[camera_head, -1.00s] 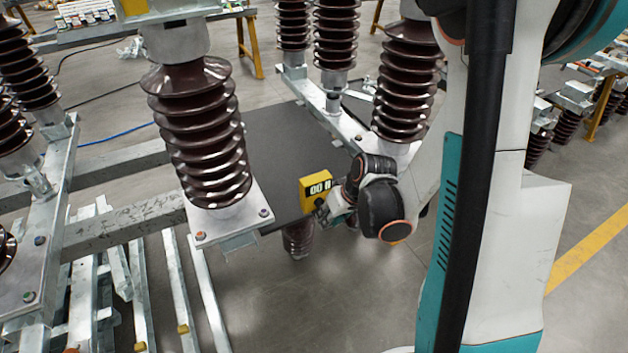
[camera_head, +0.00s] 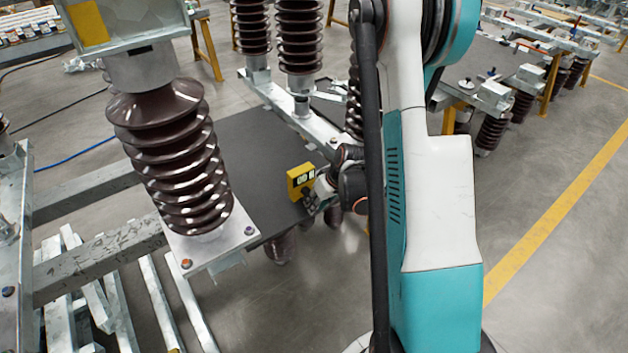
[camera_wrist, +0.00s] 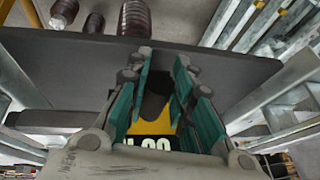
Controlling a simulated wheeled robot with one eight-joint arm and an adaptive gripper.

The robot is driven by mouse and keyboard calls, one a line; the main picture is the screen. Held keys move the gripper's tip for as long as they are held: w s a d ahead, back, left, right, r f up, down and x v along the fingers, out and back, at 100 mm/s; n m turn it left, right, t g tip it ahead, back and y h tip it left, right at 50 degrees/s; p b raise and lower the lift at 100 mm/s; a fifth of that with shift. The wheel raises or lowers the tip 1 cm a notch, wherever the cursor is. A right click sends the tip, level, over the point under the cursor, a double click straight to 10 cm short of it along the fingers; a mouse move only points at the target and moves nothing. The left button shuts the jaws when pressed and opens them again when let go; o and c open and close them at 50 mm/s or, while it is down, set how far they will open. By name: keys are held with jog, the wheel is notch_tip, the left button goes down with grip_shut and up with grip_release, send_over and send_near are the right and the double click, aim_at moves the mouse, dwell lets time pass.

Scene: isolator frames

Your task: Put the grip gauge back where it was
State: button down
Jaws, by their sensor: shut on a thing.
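The grip gauge (camera_head: 300,181) is a small yellow box with a dark display on its face. In the head view it is held at the end of my arm, by the near right edge of a dark grey board (camera_head: 236,150). My gripper (camera_head: 310,200) is shut on the gauge. In the wrist view the teal fingers of my gripper (camera_wrist: 160,88) close on the gauge's dark upper part, with its yellow body (camera_wrist: 150,127) below. The fingertips are partly hidden in the head view. I cannot tell whether the gauge touches the board.
A brown ribbed insulator (camera_head: 175,160) on a steel plate stands left of the board. More insulators (camera_head: 300,40) stand on a steel rail behind it. Steel beams (camera_head: 100,255) lie at the left. Floor (camera_head: 290,310) shows clear in front of the board.

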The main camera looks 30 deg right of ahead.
jog(key=w+d, duration=0.1)
jog(key=w+p, duration=0.1)
jog(key=w, duration=0.1)
jog(key=shift+d, duration=0.4)
jog(key=shift+w+d, duration=0.35)
jog(key=shift+w, duration=0.35)
jog(key=shift+w+d+f+b, duration=0.3)
jog(key=shift+w+d+f, duration=0.05)
jog(key=shift+w, duration=0.25)
jog(key=shift+w+d+f+b, duration=0.25)
jog(key=shift+w+d+f, duration=0.05)
jog(key=shift+w, duration=0.25)
jog(key=shift+f, duration=0.1)
jog(key=shift+f+b, duration=0.35)
jog(key=shift+b, duration=0.05)
jog(key=shift+f+b, duration=0.3)
jog(key=shift+b, duration=0.05)
jog(key=c, duration=1.4)
grip_release()
